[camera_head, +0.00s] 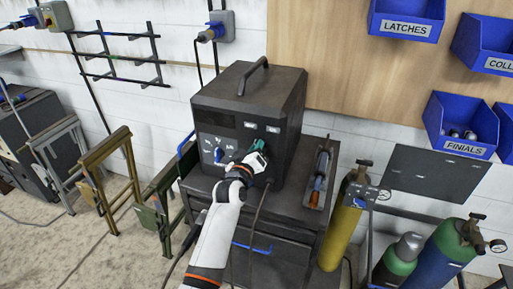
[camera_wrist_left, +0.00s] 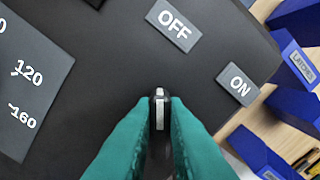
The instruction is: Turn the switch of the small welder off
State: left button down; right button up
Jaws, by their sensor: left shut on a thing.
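The small welder (camera_head: 252,98) is a dark box with a top handle, standing on a dark cabinet. My left gripper (camera_head: 252,151) reaches its front panel. In the left wrist view the teal fingers of my left gripper (camera_wrist_left: 160,125) are shut on the switch (camera_wrist_left: 160,98), a small black knob with a white pointer line. The OFF label (camera_wrist_left: 174,25) is above the switch, slightly right, and the ON label (camera_wrist_left: 238,84) is to its right. The pointer line looks nearly upright in this view, nearer the OFF label. The fingers hide the knob's lower part. My right gripper is not in view.
A dial scale (camera_wrist_left: 30,85) is on the panel left of the switch. A torch in a tray (camera_head: 319,178) lies right of the welder on the dark cabinet (camera_head: 214,196). A yellow gas cylinder (camera_head: 342,225) stands to the right. Blue bins (camera_head: 407,18) hang on the wall.

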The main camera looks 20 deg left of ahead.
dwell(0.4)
pick_arm(q)
jog(key=c, duration=1.5)
grip_release()
jog(key=shift+o, duration=0.2)
jog(key=shift+s, duration=0.15)
jog(key=s+b, duration=0.3)
jog(key=s, duration=0.8)
jog(key=shift+s+a, duration=0.2)
jog(key=shift+s, duration=0.2)
